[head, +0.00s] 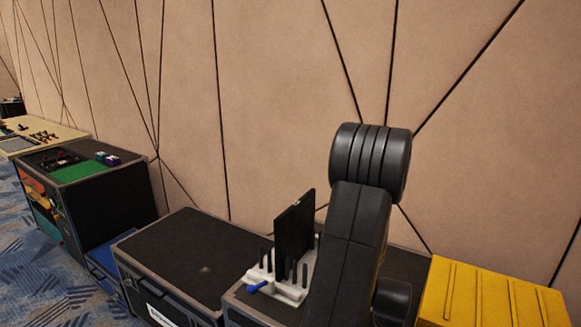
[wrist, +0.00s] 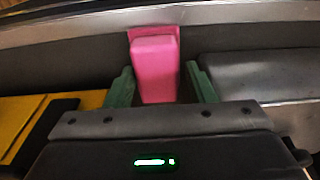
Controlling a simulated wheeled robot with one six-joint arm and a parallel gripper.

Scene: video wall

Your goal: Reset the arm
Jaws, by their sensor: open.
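My gripper (wrist: 159,70) shows in the wrist view with its two green fingers spread apart. A pink block-like thing (wrist: 155,48) shows between and beyond the fingers, with a gap on each side. Whether it is near or far from the fingertips I cannot tell. In the head view my black arm (head: 350,230) rises in front of the cases and the wall. My gripper does not show there.
A white rack (head: 290,292) with a black panel (head: 295,232) stands beside my arm. A yellow ribbed case (head: 490,297) is at the right. A black case (head: 190,258) has a mostly clear top. A case with a green mat (head: 85,171) stands farther left, by a patterned carpet (head: 65,285).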

